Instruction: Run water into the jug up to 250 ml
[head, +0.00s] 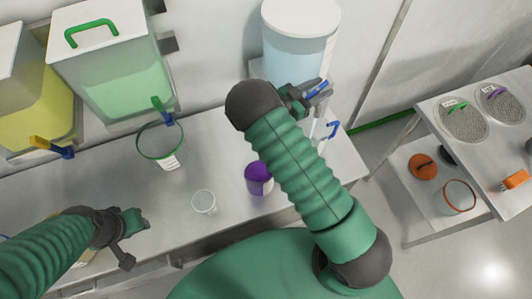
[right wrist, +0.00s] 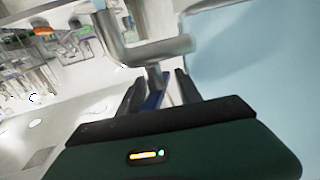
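The water tank (head: 297,45), a white-lidded cylinder of pale blue liquid, stands at the back of the bench. It fills the right of the right wrist view (right wrist: 250,50). My right gripper (head: 318,90) is at its tap. In the right wrist view, the fingers (right wrist: 160,88) stand either side of a blue lever (right wrist: 154,92), apart, below the metal tap (right wrist: 150,52). A clear vessel with a blue handle (head: 333,129), apparently the jug, is below, mostly hidden by my right arm; its level cannot be read. My left gripper (head: 135,222) is over the bench's front left, apparently empty.
A green-rimmed jug (head: 160,140) stands below the green tank (head: 110,75); a yellow tank (head: 35,110) is further left. A small clear cup (head: 204,202) and a purple-topped container (head: 258,178) stand near the front. A steel trolley (head: 425,135) is at right.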

